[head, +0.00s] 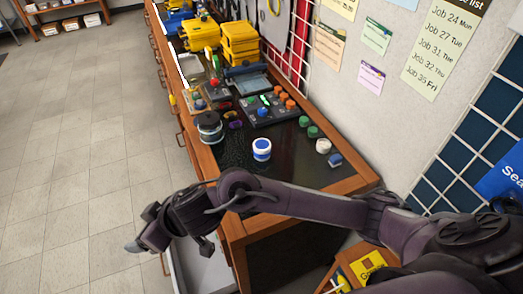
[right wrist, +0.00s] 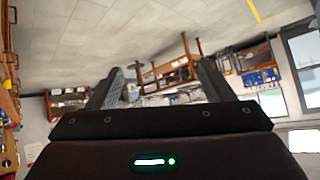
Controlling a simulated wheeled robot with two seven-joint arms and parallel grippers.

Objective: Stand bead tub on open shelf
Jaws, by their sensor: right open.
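A small white tub with a blue band (head: 262,149), which looks like the bead tub, stands upright on the dark bench top (head: 225,160) near its front end. My right arm reaches across the front of the head view, in front of the bench end. My right gripper (head: 170,247) hangs over the floor left of the bench, open and empty, apart from the tub. In the right wrist view, the open jaws (right wrist: 162,80) have nothing between them. A wooden shelf unit (head: 62,20) stands far off at the upper left; I cannot tell if it is the open shelf. My left gripper is not in view.
A dark round jar (head: 209,126) stands left of the tub. Green knobs (head: 308,127), a white knob (head: 323,146) and a blue block (head: 335,160) lie to its right. The tiled floor (head: 90,150) at left is clear.

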